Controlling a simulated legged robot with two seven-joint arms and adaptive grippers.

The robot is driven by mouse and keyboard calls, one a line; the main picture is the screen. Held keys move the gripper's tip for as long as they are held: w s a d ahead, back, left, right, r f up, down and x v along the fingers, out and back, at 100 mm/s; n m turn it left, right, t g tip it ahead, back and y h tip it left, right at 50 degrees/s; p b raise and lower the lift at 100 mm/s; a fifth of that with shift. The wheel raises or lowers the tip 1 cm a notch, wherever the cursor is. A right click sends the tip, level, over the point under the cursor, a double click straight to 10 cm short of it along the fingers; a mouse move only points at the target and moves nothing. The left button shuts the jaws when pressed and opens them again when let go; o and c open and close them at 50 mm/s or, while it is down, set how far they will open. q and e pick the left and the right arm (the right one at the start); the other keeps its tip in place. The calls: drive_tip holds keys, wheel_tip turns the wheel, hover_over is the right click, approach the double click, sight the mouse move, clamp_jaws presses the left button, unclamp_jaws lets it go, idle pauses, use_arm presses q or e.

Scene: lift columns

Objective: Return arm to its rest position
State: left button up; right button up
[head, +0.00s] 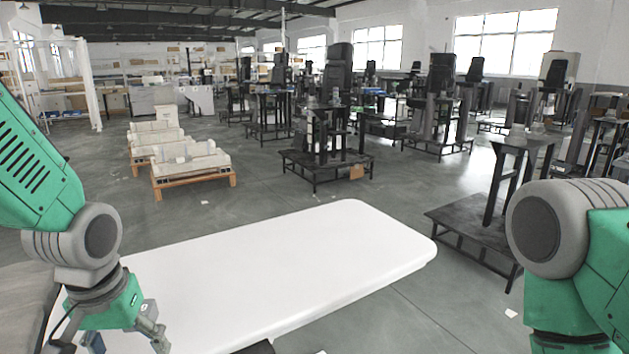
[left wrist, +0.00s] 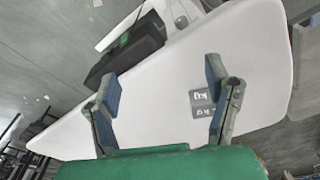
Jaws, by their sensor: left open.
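My left arm comes in from the left in the head view, green and grey. Its gripper (head: 128,346) is partly cut off by the lower edge, over the near left part of a white tabletop (head: 300,262). In the left wrist view my left gripper (left wrist: 163,90) has its two fingers spread wide apart with nothing between them. The white surface (left wrist: 262,60) lies beyond the fingers, with a grey label (left wrist: 201,103) on it. My right arm shows at the right edge of the head view; its gripper is out of view.
A dark object (left wrist: 125,50) lies beyond the fingers in the left wrist view. Black workstations (head: 325,150) stand on the grey floor behind the table. Wooden pallets with white blocks (head: 190,165) stand at the back left. The visible tabletop right of my left gripper is clear.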

use_arm(q)
drive_tip(key=s+f+m, duration=0.1)
drive_tip(key=s+f, duration=0.3)
drive_tip(key=f, duration=0.4)
drive_tip(key=s+f, duration=0.3)
drive_tip(key=f, duration=0.5)
drive_tip(key=s+a+f+m, duration=0.1)
drive_tip(key=s+f, duration=1)
drive_tip(key=s, duration=0.3)
drive_tip(key=shift+g, duration=0.3)
